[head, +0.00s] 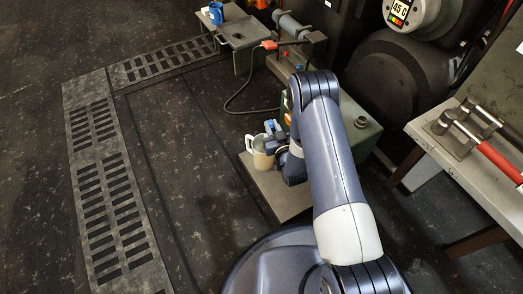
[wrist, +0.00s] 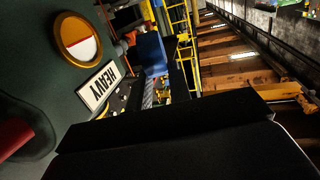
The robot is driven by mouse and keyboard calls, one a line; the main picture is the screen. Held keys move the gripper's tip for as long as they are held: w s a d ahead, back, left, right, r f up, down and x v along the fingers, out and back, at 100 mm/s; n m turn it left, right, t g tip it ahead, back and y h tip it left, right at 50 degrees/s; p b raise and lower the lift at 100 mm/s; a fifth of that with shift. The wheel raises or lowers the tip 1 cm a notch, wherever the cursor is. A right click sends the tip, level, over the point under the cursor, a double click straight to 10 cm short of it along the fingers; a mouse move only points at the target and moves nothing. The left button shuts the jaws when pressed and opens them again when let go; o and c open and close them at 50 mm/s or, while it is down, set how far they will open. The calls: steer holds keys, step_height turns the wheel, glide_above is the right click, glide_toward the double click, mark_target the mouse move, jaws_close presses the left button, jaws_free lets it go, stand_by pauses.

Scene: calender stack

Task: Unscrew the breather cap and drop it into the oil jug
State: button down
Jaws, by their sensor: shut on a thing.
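The oil jug (head: 261,155) is a pale, cream-coloured jug with a handle on its left. It stands upright on a low grey platform in the head view. My gripper (head: 276,139) is low beside the jug's upper right side, close to its rim; I cannot tell whether they touch. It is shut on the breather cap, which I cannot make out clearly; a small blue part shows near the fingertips. The dark green housing (head: 359,138) stands to the right, partly hidden by my arm. It fills the left of the wrist view, with a round brass-rimmed sight glass (wrist: 78,40).
The low platform (head: 286,196) has bare room in front of the jug. A "HEAVY" label (wrist: 98,86) is beside the sight glass. A bench with a blue mug (head: 216,13) is at the back. A table with red-handled tools (head: 497,160) is at the right.

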step_height(320, 180, down, 6)
steer(key=shift+r+b, duration=0.25)
steer(key=shift+b, duration=0.9)
steer(key=c, duration=1.2)
jaws_free()
steer(key=p+v, duration=0.3)
steer(key=v, duration=0.7)
steer(key=shift+s+p, duration=0.3)
steer(key=shift+s, duration=0.1)
steer(key=shift+w+d, duration=0.1)
steer(key=shift+d, duration=0.05)
